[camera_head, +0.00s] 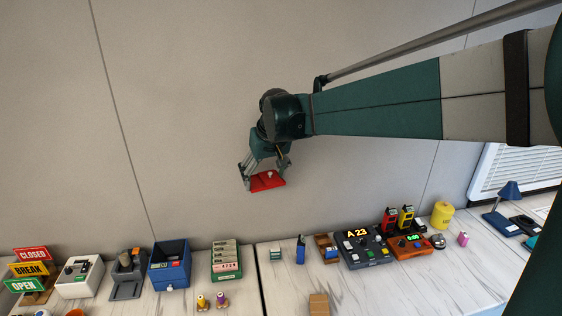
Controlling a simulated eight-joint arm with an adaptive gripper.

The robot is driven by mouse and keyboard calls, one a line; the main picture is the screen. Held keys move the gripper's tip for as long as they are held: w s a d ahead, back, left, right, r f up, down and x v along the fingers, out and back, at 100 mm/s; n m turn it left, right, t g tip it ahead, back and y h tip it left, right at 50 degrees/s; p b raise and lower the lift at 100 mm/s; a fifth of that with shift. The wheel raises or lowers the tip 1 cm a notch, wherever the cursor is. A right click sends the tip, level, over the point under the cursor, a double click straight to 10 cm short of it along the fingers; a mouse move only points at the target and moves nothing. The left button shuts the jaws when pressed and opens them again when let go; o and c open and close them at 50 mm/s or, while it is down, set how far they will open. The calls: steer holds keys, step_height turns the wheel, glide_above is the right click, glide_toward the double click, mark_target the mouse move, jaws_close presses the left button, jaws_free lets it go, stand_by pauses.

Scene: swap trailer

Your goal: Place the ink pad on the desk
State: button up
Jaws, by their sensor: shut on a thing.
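My gripper (265,172) points downward, high above the desk and in front of the wall. It is shut on a flat red case, which looks like the ink pad (266,182). The pad is held in the air, slightly tilted, with a small pale spot on its upper side. It touches nothing but my gripper. The desk (282,292) is a white marbled top running along the bottom of the view, with a seam left of its middle.
A blue bin (170,264), a green card rack (226,260) and a small blue bottle (301,249) stand below. A display console (362,247) is to the right; signs (28,270) are far left. A cardboard block (319,304) lies at the front. Bare desk surrounds it.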

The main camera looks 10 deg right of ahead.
steer(key=s+a+f+n+g+y, duration=0.1)
steer(key=s+a+f+n, duration=0.2)
steer(key=s+a+f, duration=0.55)
steer(key=s+a+f+n+y, duration=0.1)
steer(key=s+a+f+n, duration=0.3)
steer(key=a, duration=0.8)
steer(key=s+a+f+n+g, duration=0.1)
steer(key=s+a+f, duration=0.4)
steer(key=a+f, duration=0.4)
steer(key=s+a+f+n, duration=0.1)
steer(key=s+a+f, duration=0.2)
steer(key=s, duration=0.3)
steer(key=s+a+f+n+y, duration=0.1)
steer(key=s+a+f+n, duration=0.1)
steer(key=s+a+f, duration=0.1)
steer(key=s+a, duration=0.1)
steer(key=s, duration=0.1)
steer(key=shift+s+a+g, duration=0.3)
steer(key=shift+s+a, duration=0.1)
steer(key=shift+f, duration=0.15)
steer(key=shift+f+b, duration=1.8)
steer(key=shift+f, duration=1.4)
steer(key=shift+f+b, duration=0.35)
steer(key=shift+f, duration=0.15)
steer(key=o, duration=1.2)
